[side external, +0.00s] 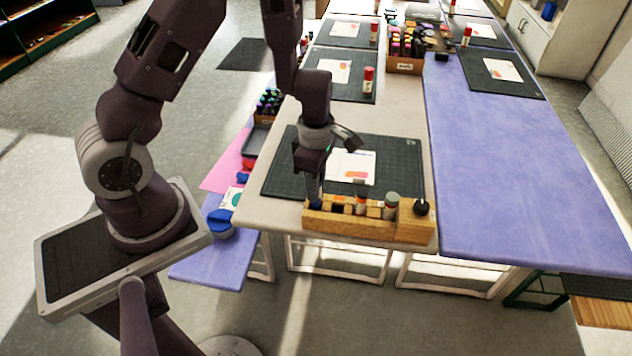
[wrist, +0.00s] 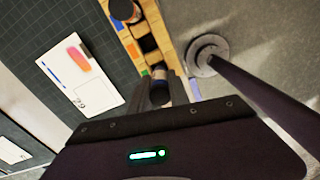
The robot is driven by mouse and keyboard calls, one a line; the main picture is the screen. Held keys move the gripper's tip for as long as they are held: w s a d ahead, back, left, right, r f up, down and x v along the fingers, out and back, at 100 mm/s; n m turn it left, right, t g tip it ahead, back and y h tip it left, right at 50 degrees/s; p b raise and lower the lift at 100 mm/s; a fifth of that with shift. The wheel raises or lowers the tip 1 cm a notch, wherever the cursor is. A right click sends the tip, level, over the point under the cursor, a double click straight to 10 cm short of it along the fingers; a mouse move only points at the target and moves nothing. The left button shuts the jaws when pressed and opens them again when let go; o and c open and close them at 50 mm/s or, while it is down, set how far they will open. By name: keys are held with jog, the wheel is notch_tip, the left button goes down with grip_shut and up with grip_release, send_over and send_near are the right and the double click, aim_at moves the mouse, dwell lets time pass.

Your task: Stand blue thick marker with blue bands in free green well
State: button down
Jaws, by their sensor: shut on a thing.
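The wooden block (side external: 345,227) with wells stands along the near edge of the table. My gripper (side external: 316,188) points down over its left end. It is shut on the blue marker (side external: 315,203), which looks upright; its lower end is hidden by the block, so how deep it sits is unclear. In the wrist view the marker (wrist: 160,92) shows between the fingers, beside a green patch (wrist: 146,72) on the block (wrist: 167,57). A dark, empty-looking well (wrist: 149,43) lies beside an orange patch.
An orange-banded marker (side external: 361,204) and a grey-green-capped one (side external: 391,206) stand farther right in the block, with a black round knob (side external: 421,207) at its right end. A dark cutting mat (side external: 395,165) with a white card (side external: 351,166) lies behind.

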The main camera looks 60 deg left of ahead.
jog(key=shift+f, duration=0.45)
jog(key=shift+f, duration=0.3)
jog(key=shift+f, duration=0.25)
dwell(0.4)
jog(key=shift+f, duration=0.25)
jog(key=c, duration=1.1)
grip_release()
jog(key=shift+c, duration=0.2)
jog(key=shift+r, duration=0.1)
jog(key=shift+r, duration=3.7)
